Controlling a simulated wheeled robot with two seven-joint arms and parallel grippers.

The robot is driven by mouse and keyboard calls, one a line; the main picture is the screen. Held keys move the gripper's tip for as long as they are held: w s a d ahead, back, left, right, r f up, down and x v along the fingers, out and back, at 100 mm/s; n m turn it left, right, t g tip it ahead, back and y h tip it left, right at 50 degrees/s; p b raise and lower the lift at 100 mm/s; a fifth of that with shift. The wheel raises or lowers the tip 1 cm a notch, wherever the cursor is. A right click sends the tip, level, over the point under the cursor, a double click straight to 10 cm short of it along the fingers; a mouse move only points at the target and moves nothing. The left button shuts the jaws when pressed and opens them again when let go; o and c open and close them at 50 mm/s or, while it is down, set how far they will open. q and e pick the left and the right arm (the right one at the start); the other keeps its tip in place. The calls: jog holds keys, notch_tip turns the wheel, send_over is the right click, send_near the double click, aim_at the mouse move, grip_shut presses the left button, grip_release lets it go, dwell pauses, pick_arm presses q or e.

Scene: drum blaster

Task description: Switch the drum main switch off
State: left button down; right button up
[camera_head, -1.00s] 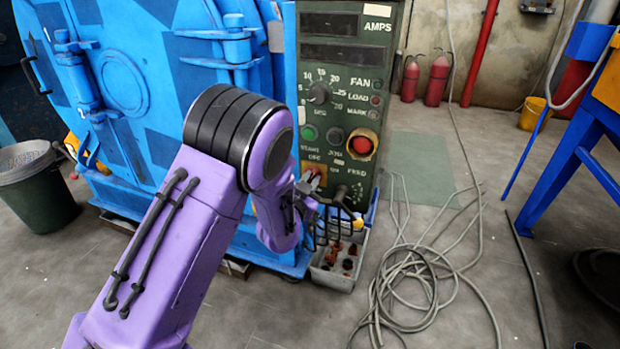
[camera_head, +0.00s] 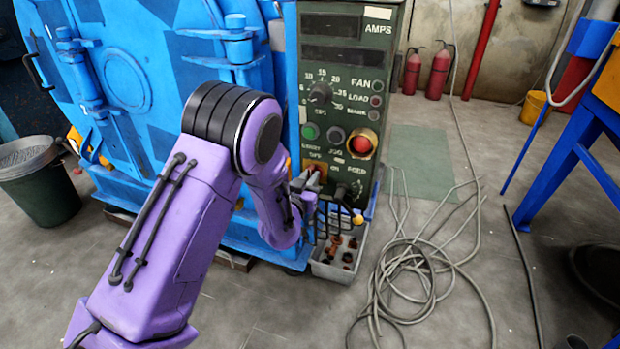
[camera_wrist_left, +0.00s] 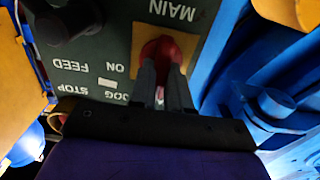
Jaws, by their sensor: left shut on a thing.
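The green control panel (camera_head: 348,60) stands at the right side of the blue drum machine (camera_head: 130,85). In the left wrist view the red main switch (camera_wrist_left: 165,47) sits on a yellow plate (camera_wrist_left: 200,16) marked MAIN, upside down in that view. My left gripper (camera_wrist_left: 162,68) has its two dark fingers on either side of the red switch and is shut on it. In the head view the left gripper (camera_head: 306,186) is at the lower left of the panel, and the arm hides part of the switch. My right gripper is not in view.
A red button (camera_head: 362,145) and a dial (camera_head: 320,93) are on the panel above the switch. A grey bin (camera_head: 326,271) with small parts stands below. Coiled cable (camera_head: 405,275) lies on the floor at right. A dark bucket (camera_head: 45,195) stands at left.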

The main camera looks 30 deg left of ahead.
pick_arm(q)
jog(key=shift+w+r, duration=0.1)
jog(key=shift+r, duration=0.1)
jog(key=c, duration=1.3)
grip_release()
jog(key=shift+o, duration=1.1)
jog(key=shift+f, duration=0.15)
jog(key=v, duration=1)
jog(key=shift+s+p, duration=0.2)
jog(key=shift+p, duration=0.25)
jog(key=shift+d, duration=0.1)
